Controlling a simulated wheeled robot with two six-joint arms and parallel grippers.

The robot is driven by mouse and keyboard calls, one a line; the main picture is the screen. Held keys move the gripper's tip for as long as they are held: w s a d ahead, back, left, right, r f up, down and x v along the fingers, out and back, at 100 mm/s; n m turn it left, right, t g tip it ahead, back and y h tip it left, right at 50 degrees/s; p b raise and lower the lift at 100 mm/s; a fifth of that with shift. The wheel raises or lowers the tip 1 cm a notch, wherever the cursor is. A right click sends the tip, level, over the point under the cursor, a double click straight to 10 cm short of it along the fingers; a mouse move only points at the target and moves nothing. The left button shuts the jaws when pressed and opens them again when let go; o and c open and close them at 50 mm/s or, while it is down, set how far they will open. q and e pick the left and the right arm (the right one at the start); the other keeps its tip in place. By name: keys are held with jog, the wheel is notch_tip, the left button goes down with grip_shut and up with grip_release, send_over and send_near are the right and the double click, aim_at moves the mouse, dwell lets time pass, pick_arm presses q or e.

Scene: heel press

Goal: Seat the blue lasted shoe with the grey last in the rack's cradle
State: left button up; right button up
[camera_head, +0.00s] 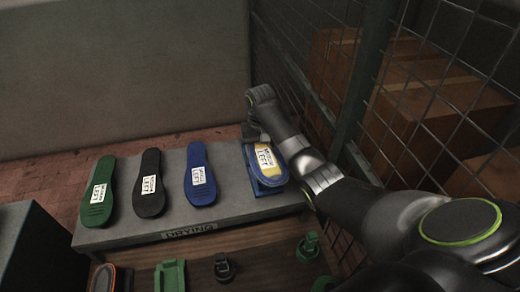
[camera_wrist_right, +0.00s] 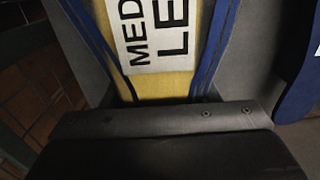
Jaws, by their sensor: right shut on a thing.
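A yellow-topped piece with blue edges (camera_head: 270,162) and a white "LEFT" label lies at the right end of the drying rack (camera_head: 285,205). It rests on or over a blue base (camera_head: 257,188). In the right wrist view its yellow surface (camera_wrist_right: 160,85) fills the middle. My right gripper (camera_head: 253,130) is at its far end, shut on it as far as I can see; the fingertips are partly hidden. A dark gripper part crosses the bottom of the wrist view. I cannot make out a grey last or a separate empty cradle. My left gripper is out of view.
Blue (camera_head: 201,178), black (camera_head: 150,185) and green (camera_head: 98,195) labelled soles lie along the rack to the left. Below the front edge are a green holder (camera_head: 170,276), a black fitting (camera_head: 223,267) and a green fitting (camera_head: 308,247). A wire fence (camera_head: 350,90) stands close at right.

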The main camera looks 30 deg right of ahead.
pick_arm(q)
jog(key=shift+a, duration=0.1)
pick_arm(e)
jog(key=shift+f, duration=0.55)
jog(key=o, duration=1.3)
jog(key=shift+c, duration=0.2)
jog(key=shift+f, duration=0.1)
